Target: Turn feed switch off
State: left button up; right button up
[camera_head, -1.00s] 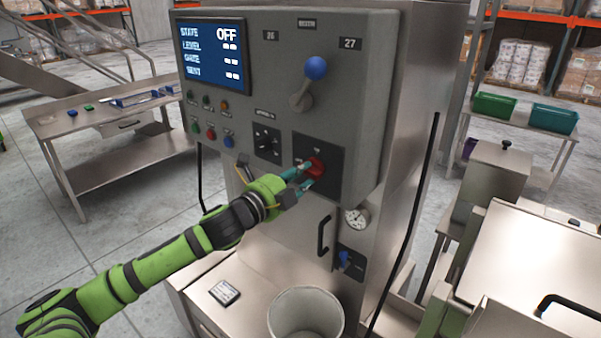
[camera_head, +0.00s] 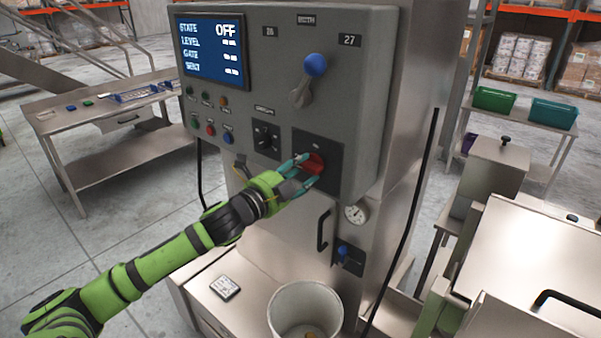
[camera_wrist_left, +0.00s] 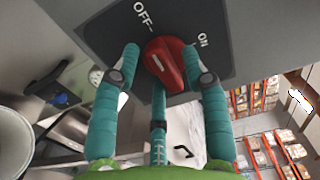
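The feed switch is a red rotary knob (camera_head: 316,164) on a dark plate low on the grey control panel. In the left wrist view the red knob (camera_wrist_left: 166,64) sits between an OFF label and an ON label. A pale mark on it faces roughly towards OFF, though the exact angle is hard to tell. The panel's display (camera_head: 212,51) reads STATE OFF. My left gripper (camera_head: 308,171) is at the knob with its teal fingers spread. In the left wrist view its fingers (camera_wrist_left: 158,80) stand around the knob with visible gaps. My right gripper is not in view.
A blue-knobbed lever (camera_head: 315,66) sticks out above the switch. A black selector (camera_head: 265,139) and several buttons lie to its left. Below are a door handle (camera_head: 323,230), a gauge (camera_head: 356,213), a blue valve (camera_head: 343,252) and a white bucket (camera_head: 304,308).

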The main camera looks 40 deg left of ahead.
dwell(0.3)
pick_arm(q)
jog(key=shift+s+f, duration=0.15)
jog(key=shift+s, duration=0.4)
jog(key=s, duration=1.1)
jog(key=shift+a, duration=0.45)
